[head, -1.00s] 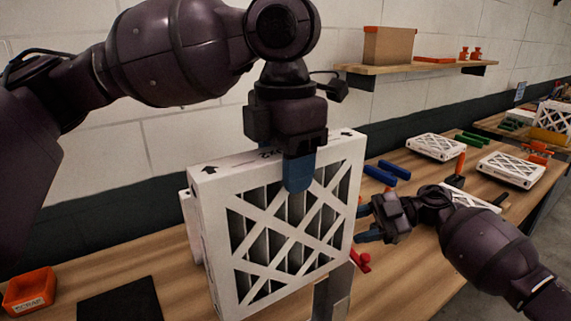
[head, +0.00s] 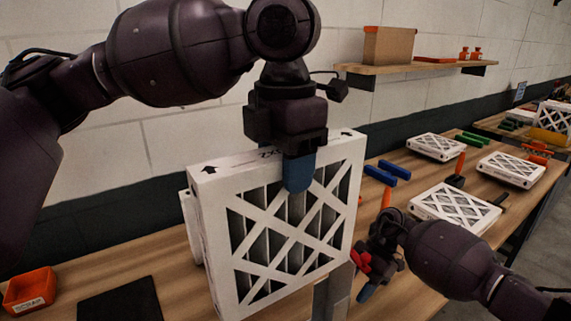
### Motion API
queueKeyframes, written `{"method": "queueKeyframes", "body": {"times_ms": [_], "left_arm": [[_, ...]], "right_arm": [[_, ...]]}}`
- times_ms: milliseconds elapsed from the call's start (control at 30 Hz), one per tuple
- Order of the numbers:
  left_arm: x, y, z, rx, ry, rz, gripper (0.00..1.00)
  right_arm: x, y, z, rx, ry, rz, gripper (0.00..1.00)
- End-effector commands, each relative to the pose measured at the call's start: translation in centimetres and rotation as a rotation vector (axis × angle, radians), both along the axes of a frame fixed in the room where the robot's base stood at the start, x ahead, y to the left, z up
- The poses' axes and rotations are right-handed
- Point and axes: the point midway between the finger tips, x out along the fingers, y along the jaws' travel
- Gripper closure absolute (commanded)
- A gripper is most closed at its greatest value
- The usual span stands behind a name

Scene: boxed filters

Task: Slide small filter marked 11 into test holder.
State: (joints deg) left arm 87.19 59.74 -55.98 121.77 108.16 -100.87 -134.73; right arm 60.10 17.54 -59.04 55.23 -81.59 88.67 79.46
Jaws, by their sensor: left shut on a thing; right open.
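A large white-framed pleated filter (head: 219,198) with a lattice face stands upright in the head view. Its top edge carries black arrows and partly hidden lettering; I cannot read a number 11. My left gripper (head: 299,175) is shut on the filter's top edge from above. A grey metal upright (head: 333,297), perhaps part of the test holder, stands at the filter's lower right front. Whether the filter sits in it or only beside it I cannot tell. My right gripper (head: 366,276) is open, right of the filter, close to a red part (head: 360,260); contact is unclear.
Another white panel (head: 189,226) shows behind the filter's left edge. Several flat filters (head: 436,147) lie on the bench at right, with blue (head: 394,170) and green (head: 472,139) parts. A black mat (head: 120,300) and an orange scrap bin (head: 30,290) are at left.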

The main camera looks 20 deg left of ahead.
Motion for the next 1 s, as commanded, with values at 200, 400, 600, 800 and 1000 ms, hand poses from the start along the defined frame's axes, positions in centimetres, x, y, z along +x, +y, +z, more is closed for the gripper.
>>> {"method": "queueKeyframes", "body": {"times_ms": [200, 400, 600, 800, 1000], "left_arm": [[0.0, 0.0, 0.0, 0.0, 0.0, 0.0, 0.82], [0.0, 0.0, 0.0, 0.0, 0.0, 0.0, 0.82], [0.0, 0.0, 0.0, 0.0, 0.0, 0.0, 0.82], [0.0, 0.0, 0.0, 0.0, 0.0, 0.0, 0.82], [0.0, 0.0, 0.0, 0.0, 0.0, 0.0, 0.82]], "right_arm": [[-1.3, 1.1, -2.1, 0.001, 0.0, 0.001, 0.55], [-2.3, 1.8, -3.5, 0.002, 0.0, 0.001, 0.55], [-2.8, 2.2, -4.3, 0.002, 0.0, 0.001, 0.55], [-2.8, 2.3, -4.5, 0.002, 0.0, 0.0, 0.55], [-2.8, 2.2, -4.4, 0.002, 0.0, 0.0, 0.66]]}}
